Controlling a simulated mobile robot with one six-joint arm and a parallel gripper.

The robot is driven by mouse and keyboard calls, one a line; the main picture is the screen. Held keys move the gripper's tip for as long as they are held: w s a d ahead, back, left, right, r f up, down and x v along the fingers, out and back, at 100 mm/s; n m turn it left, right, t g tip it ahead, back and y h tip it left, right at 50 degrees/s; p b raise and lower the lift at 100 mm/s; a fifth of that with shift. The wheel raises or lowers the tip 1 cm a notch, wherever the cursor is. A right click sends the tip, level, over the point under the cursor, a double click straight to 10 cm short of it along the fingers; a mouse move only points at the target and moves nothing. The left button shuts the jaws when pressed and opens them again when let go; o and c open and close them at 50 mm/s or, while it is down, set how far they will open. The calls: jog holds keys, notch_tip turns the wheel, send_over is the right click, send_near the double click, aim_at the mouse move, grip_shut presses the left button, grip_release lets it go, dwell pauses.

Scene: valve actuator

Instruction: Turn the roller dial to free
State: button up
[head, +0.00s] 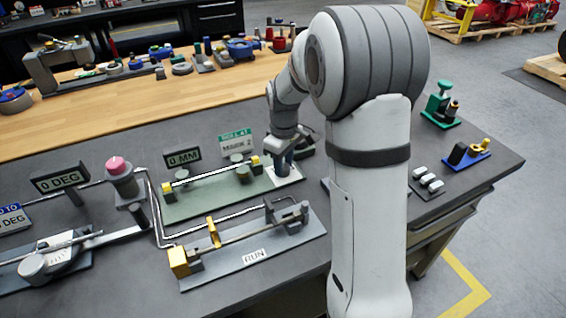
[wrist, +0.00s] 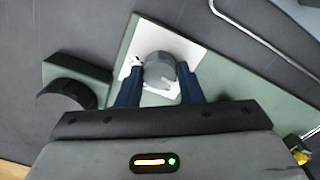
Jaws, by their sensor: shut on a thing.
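The roller dial is a grey round knob (wrist: 159,70) on a white square plate (wrist: 186,48), seen from above in the wrist view. My gripper (wrist: 157,88) has its two dark blue fingers on either side of the knob, shut on it. In the head view my gripper (head: 283,166) points down onto the white plate (head: 291,176) at the right end of a green base (head: 215,198). The knob is mostly hidden there. A green and white sign reading "MARK 2" (head: 236,143) stands behind the base. Markings on the white plate are too small to read.
A grey base with a rod and a "RUN" label (head: 254,256) lies in front. A "0 MM" display (head: 183,157) stands left of the sign. A dark curved part on a green block (wrist: 68,95) sits close left of my gripper in the wrist view.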

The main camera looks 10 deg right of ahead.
jog(key=shift+n, duration=0.6)
jog(key=o, duration=1)
jog(key=shift+c, duration=0.2)
jog(key=shift+r, duration=3.95)
